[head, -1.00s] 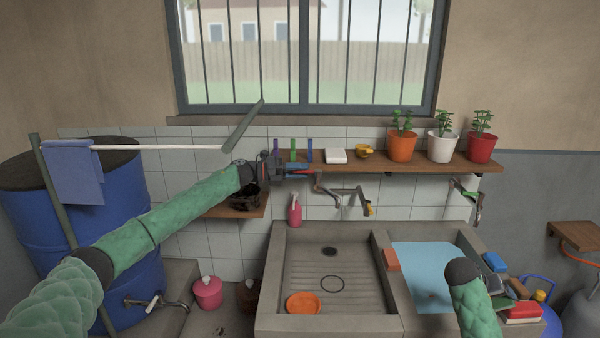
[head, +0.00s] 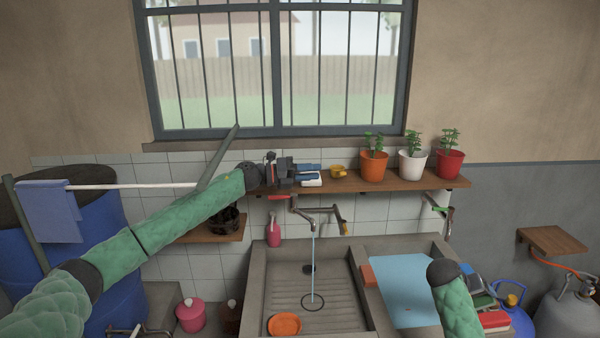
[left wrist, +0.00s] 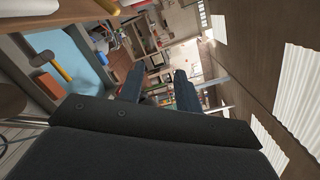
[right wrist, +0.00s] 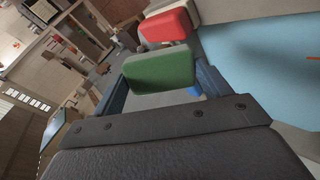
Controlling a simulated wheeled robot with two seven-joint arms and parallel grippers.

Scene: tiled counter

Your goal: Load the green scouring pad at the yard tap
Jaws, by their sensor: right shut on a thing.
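The green scouring pad (right wrist: 160,70) sits between the fingers of my right gripper (right wrist: 162,85), which is shut on it. In the head view the pad (head: 485,302) is partly hidden by my right arm, at the right side of the sink. The wall tap (head: 313,210) has a red handle (head: 280,197), and a thin stream of water (head: 313,262) falls from it into the ribbed basin (head: 335,290). My left gripper (head: 310,171) is above the tap, close to the shelf. Its fingers (left wrist: 158,88) stand apart with nothing between them.
The shelf (head: 400,184) holds a white block (head: 312,182), a yellow cup (head: 338,171) and potted plants. A water-filled basin (head: 405,285) is on the right, with an orange block (head: 367,274) on the divider. A red block (head: 495,321) lies near the pad. An orange bowl (head: 284,324) sits in the ribbed basin.

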